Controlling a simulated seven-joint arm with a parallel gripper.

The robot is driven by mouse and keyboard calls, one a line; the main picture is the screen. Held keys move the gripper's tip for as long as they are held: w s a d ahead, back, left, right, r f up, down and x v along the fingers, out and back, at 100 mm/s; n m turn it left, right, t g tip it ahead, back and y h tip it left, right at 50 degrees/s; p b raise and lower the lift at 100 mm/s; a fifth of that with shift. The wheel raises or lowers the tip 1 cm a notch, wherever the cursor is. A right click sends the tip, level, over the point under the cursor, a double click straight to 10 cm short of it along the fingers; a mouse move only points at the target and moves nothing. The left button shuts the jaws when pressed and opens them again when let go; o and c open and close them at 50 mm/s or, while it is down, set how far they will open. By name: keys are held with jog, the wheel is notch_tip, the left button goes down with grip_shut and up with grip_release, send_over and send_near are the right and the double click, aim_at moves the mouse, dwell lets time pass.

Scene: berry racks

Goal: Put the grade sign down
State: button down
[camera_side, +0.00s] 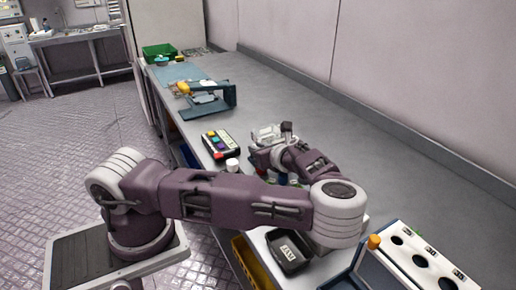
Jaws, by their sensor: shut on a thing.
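My gripper (268,134) is over the grey bench, at the far end of my arm and behind its links from this camera. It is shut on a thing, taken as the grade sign. The sign's face and outline cannot be made out at this size. A small dark piece shows at the gripper's right side; I cannot tell whether it belongs to the sign. My wrist and forearm hide the bench just in front of the gripper.
A dark box with coloured buttons (220,144) and a white round piece (232,165) stand left of the gripper. A black labelled tray (289,251) and a white rack with holes (418,262) are near. A blue stand (228,96) is farther back. The bench's right side (350,137) is clear.

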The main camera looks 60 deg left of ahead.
jog(key=shift+f, duration=0.4)
jog(key=c, duration=1.4)
grip_release()
